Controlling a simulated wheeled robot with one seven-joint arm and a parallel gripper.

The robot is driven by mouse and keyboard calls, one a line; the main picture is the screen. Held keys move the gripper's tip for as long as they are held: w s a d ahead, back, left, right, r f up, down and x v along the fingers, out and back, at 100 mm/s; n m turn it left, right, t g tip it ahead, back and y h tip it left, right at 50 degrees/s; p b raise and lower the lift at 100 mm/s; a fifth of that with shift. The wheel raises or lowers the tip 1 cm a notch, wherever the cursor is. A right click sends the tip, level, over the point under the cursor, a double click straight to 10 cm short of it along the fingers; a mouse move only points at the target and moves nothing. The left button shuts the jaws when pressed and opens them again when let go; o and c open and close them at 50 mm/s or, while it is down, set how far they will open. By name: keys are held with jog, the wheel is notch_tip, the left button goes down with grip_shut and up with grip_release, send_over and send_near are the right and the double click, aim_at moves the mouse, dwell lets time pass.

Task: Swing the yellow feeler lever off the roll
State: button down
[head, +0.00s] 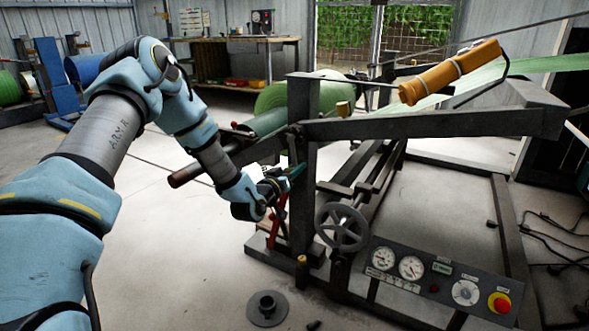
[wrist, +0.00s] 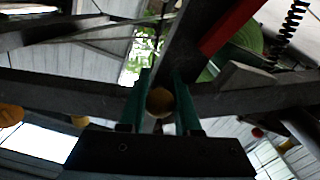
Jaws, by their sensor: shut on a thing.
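My gripper (head: 293,174) is low beside the dark upright post of the roll stand, its green fingers partly hidden in the head view. In the wrist view my gripper (wrist: 164,98) is closed around a round yellow knob (wrist: 159,102), which I take for the end of the yellow feeler lever. The rest of the lever cannot be made out. The green roll (head: 278,98) sits on the stand behind the post, above my gripper. It shows partly in the wrist view (wrist: 246,36). Whether the lever touches the roll is hidden.
A dark beam (head: 430,124) runs right from the post, with an orange cylinder (head: 449,73) above it. A handwheel (head: 341,226) and a gauge panel (head: 437,279) stand right of my gripper. A red bar (head: 275,226) is just below it.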

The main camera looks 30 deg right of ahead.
jog(key=shift+s, duration=0.15)
jog(key=c, duration=0.6)
grip_release()
jog(key=p+v, duration=0.1)
jog(key=v, duration=0.9)
jog(key=shift+s+a, duration=0.15)
jog(key=shift+a, duration=0.2)
